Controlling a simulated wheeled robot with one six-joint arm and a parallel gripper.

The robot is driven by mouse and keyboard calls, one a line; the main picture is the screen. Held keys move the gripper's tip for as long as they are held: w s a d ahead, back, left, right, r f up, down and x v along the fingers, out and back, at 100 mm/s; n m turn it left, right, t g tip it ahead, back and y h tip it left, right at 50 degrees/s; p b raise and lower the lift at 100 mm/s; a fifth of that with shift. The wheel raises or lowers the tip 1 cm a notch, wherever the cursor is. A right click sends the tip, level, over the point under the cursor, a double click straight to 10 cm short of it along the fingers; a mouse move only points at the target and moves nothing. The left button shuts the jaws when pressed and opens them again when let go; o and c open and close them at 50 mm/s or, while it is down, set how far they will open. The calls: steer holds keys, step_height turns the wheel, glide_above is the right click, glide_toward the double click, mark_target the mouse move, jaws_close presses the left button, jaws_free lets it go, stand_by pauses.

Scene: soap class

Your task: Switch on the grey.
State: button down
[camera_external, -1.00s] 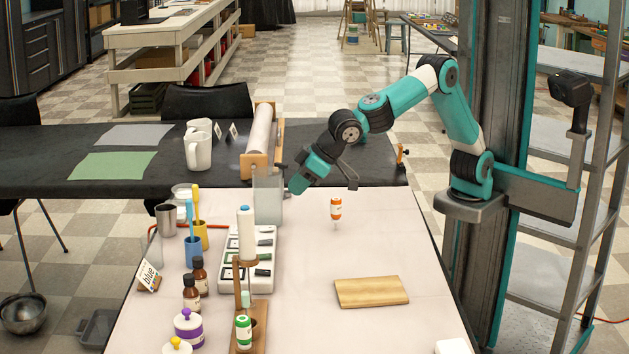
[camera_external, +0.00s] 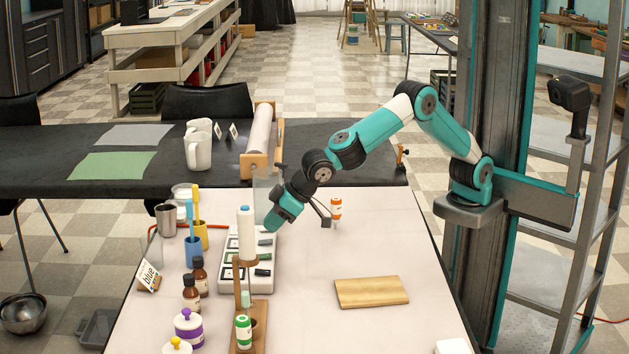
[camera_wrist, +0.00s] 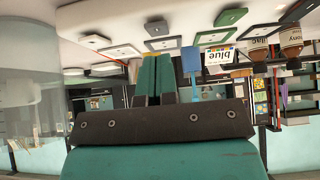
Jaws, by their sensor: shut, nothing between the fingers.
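A white switch panel (camera_external: 262,286) lies on the pale table. I cannot tell from either view whether any switch is on. My gripper (camera_external: 270,228) is shut and empty, pointing down above the far end of the panel; in the wrist view its teal fingers (camera_wrist: 156,72) are together. A white bottle and the gripper hide parts of the panel.
A white bottle with a blue cap (camera_external: 246,232) on a wooden stand is in front of the panel. A clear container (camera_external: 262,190) stands just behind my gripper. Brush cups and brown bottles (camera_external: 191,292) are at left.

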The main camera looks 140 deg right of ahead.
mark_target(270, 240)
steer(key=shift+s+a+f, duration=0.15)
steer(key=shift+f, duration=1.05)
steer(key=shift+s+a+f, duration=0.1)
steer(key=shift+f, duration=0.35)
steer(key=shift+r, duration=0.1)
steer(key=shift+r+p, duration=0.5)
steer(key=shift+r, duration=0.25)
